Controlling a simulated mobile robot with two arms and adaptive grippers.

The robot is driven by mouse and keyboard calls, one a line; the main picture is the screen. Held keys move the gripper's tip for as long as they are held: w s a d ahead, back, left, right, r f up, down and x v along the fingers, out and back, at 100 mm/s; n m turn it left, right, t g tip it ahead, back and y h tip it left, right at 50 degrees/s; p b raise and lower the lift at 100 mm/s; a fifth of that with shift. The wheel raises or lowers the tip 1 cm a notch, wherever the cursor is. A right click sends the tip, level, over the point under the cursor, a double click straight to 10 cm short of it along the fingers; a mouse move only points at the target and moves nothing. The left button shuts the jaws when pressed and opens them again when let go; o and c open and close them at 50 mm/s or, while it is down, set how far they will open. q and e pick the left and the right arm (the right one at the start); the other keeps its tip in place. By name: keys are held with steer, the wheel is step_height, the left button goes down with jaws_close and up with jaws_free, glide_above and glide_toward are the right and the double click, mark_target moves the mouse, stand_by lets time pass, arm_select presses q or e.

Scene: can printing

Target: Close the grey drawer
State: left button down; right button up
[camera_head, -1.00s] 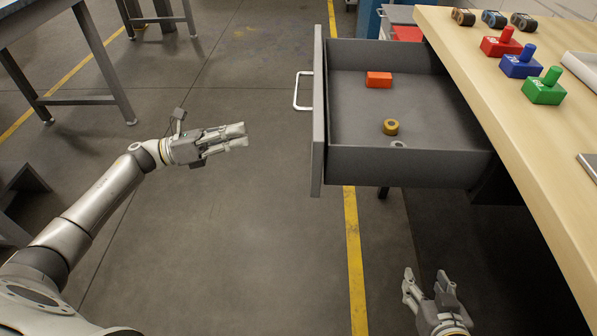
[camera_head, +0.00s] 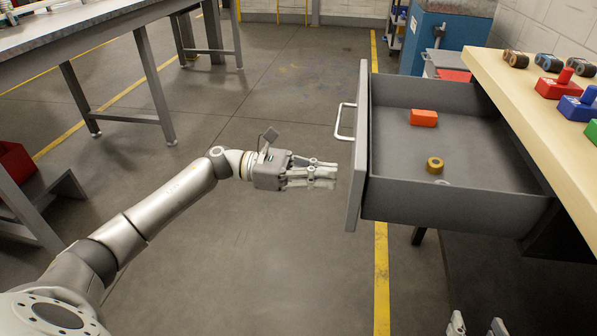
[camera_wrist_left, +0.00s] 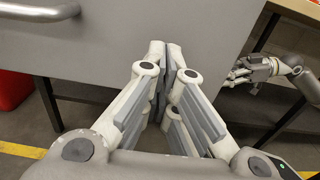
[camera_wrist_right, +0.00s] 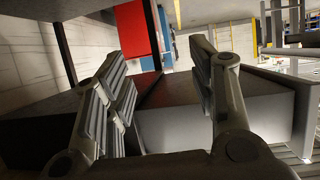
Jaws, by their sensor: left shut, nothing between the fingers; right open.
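The grey drawer (camera_head: 455,205) is pulled out from the wooden table, its front panel (camera_head: 357,150) facing left with a white bar handle (camera_head: 341,121). Inside lie an orange block (camera_head: 423,118) and a yellow ring-shaped piece (camera_head: 435,165). My left gripper (camera_head: 335,175) is shut and empty, its fingertips close to the outer face of the front panel, below the handle. In the left wrist view the panel (camera_wrist_left: 215,50) fills the space ahead of the fingers; contact cannot be told. My right gripper (camera_head: 478,325) is open and empty at the lower edge, below the drawer.
The wooden tabletop (camera_head: 520,110) holds red, blue and green stamp-like pieces and several dark rollers (camera_head: 515,59). A grey workbench (camera_head: 90,35) stands at the left. A blue cabinet (camera_head: 435,40) stands behind the drawer. The floor left of the drawer is clear.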

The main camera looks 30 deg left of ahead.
arm_select(q)
steer(key=shift+x, duration=1.3)
arm_select(e)
steer(key=shift+w+a+r, duration=0.1)
steer(key=shift+w+r, duration=0.05)
arm_select(q)
steer(key=b+x, duration=0.1)
steer(key=x, duration=1.8)
steer(key=shift+d+b, duration=0.2)
steer(key=shift+b, duration=0.2)
steer(key=b+x, duration=0.1)
steer(key=x, duration=0.5)
steer(key=shift+f, duration=0.2)
steer(key=b+x, duration=0.1)
steer(key=x, duration=0.4)
steer(key=shift+w+d, duration=0.15)
steer(key=shift+d, duration=0.2)
steer(key=shift+d+b, duration=0.25)
steer(key=shift+b, duration=0.05)
steer(key=shift+r, duration=0.2)
arm_select(e)
step_height(320, 180, up, 19)
steer(key=s+a+t+y, duration=0.2)
steer(key=t+y, duration=0.2)
steer(key=t, duration=0.7)
steer(key=shift+a+f+n+t, duration=0.2)
steer(key=shift+a+n+t, duration=0.05)
steer(key=shift+n+t, duration=0.15)
steer(key=shift+s, duration=0.1)
